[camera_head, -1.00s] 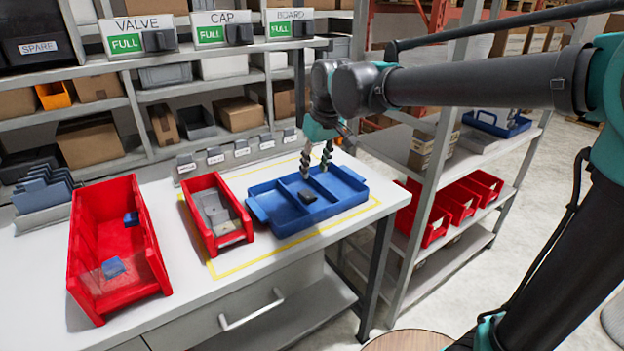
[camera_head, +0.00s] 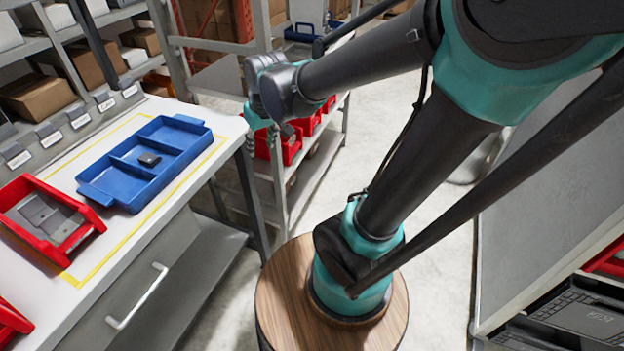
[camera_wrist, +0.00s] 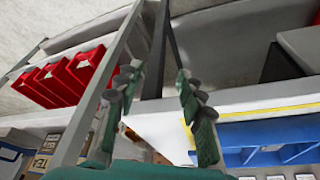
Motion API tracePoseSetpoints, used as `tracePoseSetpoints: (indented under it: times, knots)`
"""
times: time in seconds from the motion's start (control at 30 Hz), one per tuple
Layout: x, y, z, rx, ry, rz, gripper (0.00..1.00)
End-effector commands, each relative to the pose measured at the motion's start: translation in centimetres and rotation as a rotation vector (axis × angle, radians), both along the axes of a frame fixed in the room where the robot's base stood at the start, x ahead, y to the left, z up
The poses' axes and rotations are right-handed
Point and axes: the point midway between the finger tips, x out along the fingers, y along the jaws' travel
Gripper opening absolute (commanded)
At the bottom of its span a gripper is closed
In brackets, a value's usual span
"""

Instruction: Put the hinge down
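A small dark part, which may be the hinge, (camera_head: 150,159) lies in the middle area of the blue divided tray (camera_head: 192,124) on the workbench. My gripper (camera_head: 266,135) is off the bench's right edge, well to the right of the tray, with red shelf bins behind it. In the wrist view my gripper (camera_wrist: 155,85) has its two fingers spread with nothing between them. The blue tray (camera_wrist: 265,130) shows there at the lower right. The dark part cannot be made out in the wrist view.
A red bin with grey flat parts (camera_head: 75,239) stands left of the tray. A shelf rack with red bins (camera_head: 290,150) stands past the bench's right side. A round wooden stool-like top (camera_head: 285,290) is at the bottom centre. Bare floor (camera_head: 410,190) shows to the right.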

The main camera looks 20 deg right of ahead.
Motion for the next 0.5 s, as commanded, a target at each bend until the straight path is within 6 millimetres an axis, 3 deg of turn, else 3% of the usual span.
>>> tracePoseSetpoints:
  times: [0.03, 0.2, 0.33, 0.5]
  knots:
    - [-1.3, -2.8, -1.7, 0.003, -0.005, -0.066, 0.39]
    - [-5.8, -8.9, -6.1, 0.007, -0.025, -0.232, 0.39]
    - [-8.2, -11.2, -8.0, 0.009, -0.034, -0.306, 0.39]
    - [-9.3, -12.0, -8.8, 0.010, -0.039, -0.338, 0.39]
